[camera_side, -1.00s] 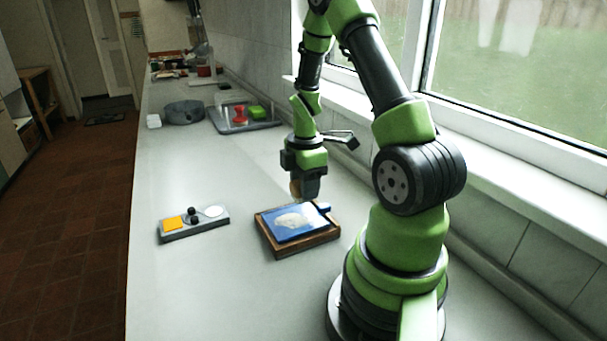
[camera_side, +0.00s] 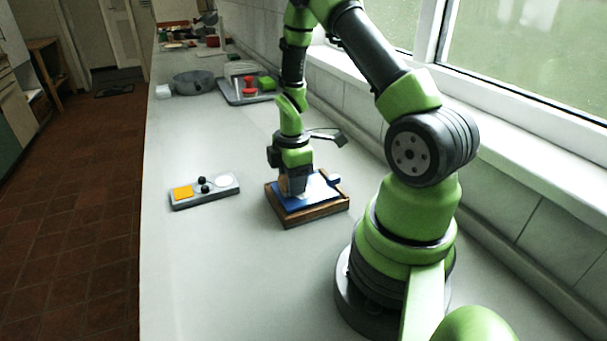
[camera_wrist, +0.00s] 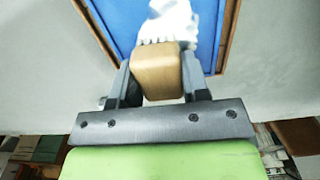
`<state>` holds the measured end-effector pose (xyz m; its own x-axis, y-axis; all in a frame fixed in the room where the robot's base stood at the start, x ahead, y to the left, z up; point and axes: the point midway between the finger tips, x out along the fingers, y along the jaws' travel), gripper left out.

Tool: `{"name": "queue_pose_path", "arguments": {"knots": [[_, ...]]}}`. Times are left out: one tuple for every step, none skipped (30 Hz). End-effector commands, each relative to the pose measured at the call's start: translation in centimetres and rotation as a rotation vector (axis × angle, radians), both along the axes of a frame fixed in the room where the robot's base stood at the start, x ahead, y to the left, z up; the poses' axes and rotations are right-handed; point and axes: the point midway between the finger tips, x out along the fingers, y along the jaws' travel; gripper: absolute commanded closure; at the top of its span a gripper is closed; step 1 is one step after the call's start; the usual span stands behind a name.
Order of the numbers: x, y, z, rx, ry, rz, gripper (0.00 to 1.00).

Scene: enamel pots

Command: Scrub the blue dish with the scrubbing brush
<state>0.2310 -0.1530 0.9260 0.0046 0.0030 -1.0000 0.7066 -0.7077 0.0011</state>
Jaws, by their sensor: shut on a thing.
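The blue dish (camera_side: 318,188) lies in a wooden frame (camera_side: 318,213) on the counter. In the wrist view the blue dish (camera_wrist: 207,30) has a whitish patch (camera_wrist: 168,22) along its middle. My gripper (camera_side: 294,190) is over the left part of the dish, pointing down. It is shut on the wooden block of the scrubbing brush (camera_wrist: 157,72). Pale bristles show at the block's far edge, against the whitish patch. I cannot tell whether they touch the dish.
A grey holder (camera_side: 205,192) with a yellow square, black knobs and a white disc lies left of the frame. Further back are a grey round pot (camera_side: 194,82) and a tray (camera_side: 236,98) with red and green things. The counter front is clear.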

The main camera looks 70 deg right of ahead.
Motion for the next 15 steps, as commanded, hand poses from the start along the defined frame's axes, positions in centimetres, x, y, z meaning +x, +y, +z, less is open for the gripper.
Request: {"name": "queue_pose_path", "arguments": {"knots": [[0.4,0.4,0.1,-0.001,-0.001,0.004,0.80],[0.5,0.6,0.1,0.000,0.000,0.003,0.80],[0.8,0.9,0.0,0.001,0.001,0.004,0.80],[1.0,1.1,0.0,0.000,0.000,0.004,0.80],[1.2,1.3,0.1,0.000,0.000,0.003,0.80],[1.0,1.1,0.0,0.001,0.001,-0.001,0.80],[0.7,0.8,-0.1,0.001,0.001,-0.005,0.80],[0.5,0.6,0.1,0.000,0.000,-0.004,0.80],[0.3,0.3,0.1,0.001,0.001,-0.005,0.80],[0.1,0.1,0.0,0.001,0.001,-0.005,0.80],[-0.1,-0.1,0.0,0.001,0.001,-0.004,0.80],[-0.4,-0.4,0.0,0.001,0.001,-0.005,0.80],[-0.6,-0.6,0.0,0.001,0.001,-0.005,0.80],[-0.7,-0.8,0.0,0.001,0.001,-0.004,0.80],[-1.0,-1.1,0.1,0.001,0.001,-0.005,0.80]]}}
